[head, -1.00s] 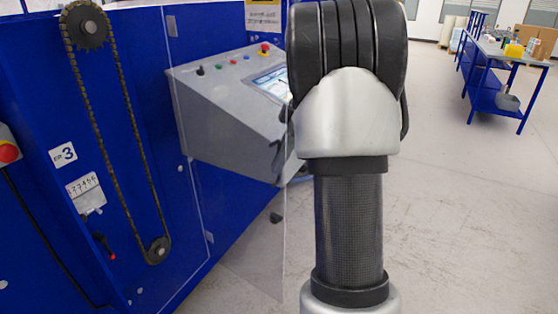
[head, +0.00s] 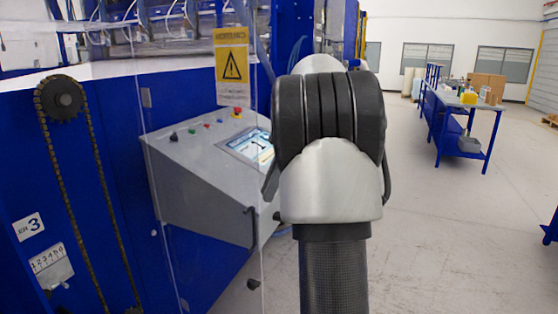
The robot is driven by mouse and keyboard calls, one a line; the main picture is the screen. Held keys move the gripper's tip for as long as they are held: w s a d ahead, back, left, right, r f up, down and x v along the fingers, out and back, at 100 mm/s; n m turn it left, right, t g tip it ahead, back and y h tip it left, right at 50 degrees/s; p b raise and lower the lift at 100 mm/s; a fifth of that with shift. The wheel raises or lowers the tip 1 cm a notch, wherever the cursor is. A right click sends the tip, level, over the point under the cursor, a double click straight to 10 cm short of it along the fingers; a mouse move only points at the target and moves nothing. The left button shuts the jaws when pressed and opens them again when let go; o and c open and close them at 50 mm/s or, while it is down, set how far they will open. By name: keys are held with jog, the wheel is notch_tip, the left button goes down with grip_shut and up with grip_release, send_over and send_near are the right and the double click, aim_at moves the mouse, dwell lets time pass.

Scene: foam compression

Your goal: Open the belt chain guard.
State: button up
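The belt chain (head: 97,205) runs in a long loop on the blue machine side at the left, around an upper sprocket (head: 61,98). The lower end of the loop is at the bottom edge of the head view. A clear guard panel (head: 222,272) appears swung out from the machine, right of the chain, with the grey console seen through it. A small dark knob (head: 253,284) sits near its outer edge. No panel is visible over the chain. My arm fills the middle of the view. My gripper is not visible, so its hold is hidden.
The grey control console (head: 205,175) juts out beside the guard, under a yellow warning sign (head: 232,66). A blue workbench (head: 462,115) with boxes stands at the back right. The pale floor (head: 450,240) between is clear.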

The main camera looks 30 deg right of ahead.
jog(key=p+v, duration=0.1)
jog(key=v, duration=0.5)
jog(key=shift+a, duration=0.1)
dwell(0.3)
